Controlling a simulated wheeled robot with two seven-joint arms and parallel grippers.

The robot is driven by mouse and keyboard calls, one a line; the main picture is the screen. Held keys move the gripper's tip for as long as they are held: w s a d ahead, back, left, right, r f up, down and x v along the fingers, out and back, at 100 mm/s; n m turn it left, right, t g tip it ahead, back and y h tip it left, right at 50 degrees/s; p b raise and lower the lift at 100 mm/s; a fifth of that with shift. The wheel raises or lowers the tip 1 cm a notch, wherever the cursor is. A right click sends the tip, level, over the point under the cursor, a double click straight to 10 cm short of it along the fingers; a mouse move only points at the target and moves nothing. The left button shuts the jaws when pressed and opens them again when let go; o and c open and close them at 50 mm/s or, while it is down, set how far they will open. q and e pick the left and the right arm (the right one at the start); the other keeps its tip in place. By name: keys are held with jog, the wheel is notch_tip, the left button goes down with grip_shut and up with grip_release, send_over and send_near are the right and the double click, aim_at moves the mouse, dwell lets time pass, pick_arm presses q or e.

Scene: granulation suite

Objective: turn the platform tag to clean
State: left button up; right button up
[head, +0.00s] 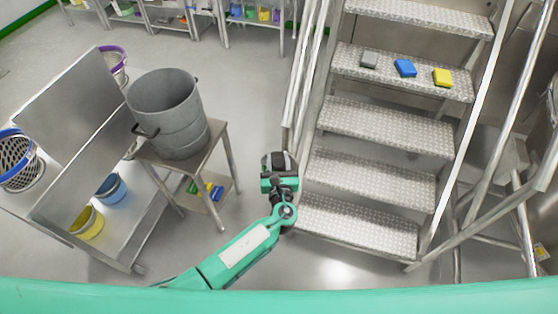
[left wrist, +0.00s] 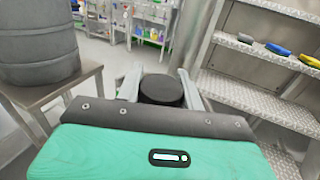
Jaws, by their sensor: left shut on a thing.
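My left gripper (head: 279,163) is beside the lower left handrail of the metal steps (head: 377,170). In the left wrist view its two pale fingers (left wrist: 160,78) are shut on a dark round piece (left wrist: 162,92), one finger on each side. The dark piece also shows between the fingers in the head view (head: 280,158). No lettering or colour face shows on it, so I cannot tell whether it is the platform tag or which side is turned out. My right gripper is not in view.
A grey drum (head: 168,115) stands on a small metal table (head: 213,150) to the left. A steel bench (head: 75,215) holds coloured baskets. Grey, blue (head: 405,68) and yellow (head: 442,77) blocks lie on an upper step. The handrail (head: 300,85) rises close behind the gripper.

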pick_arm(q)
jog(key=shift+n+y, duration=0.6)
jog(key=shift+y, duration=0.4)
jog(key=o, duration=1)
jog(key=s+b, duration=0.1)
jog(key=s, duration=0.3)
jog(key=s+d+b, duration=0.1)
jog(key=s, duration=0.4)
jog(key=s+d, duration=0.1)
jog(key=s, duration=0.3)
jog(key=shift+s+d+b, duration=0.15)
jog(key=shift+s+b, duration=0.15)
jog(key=shift+b, duration=0.1)
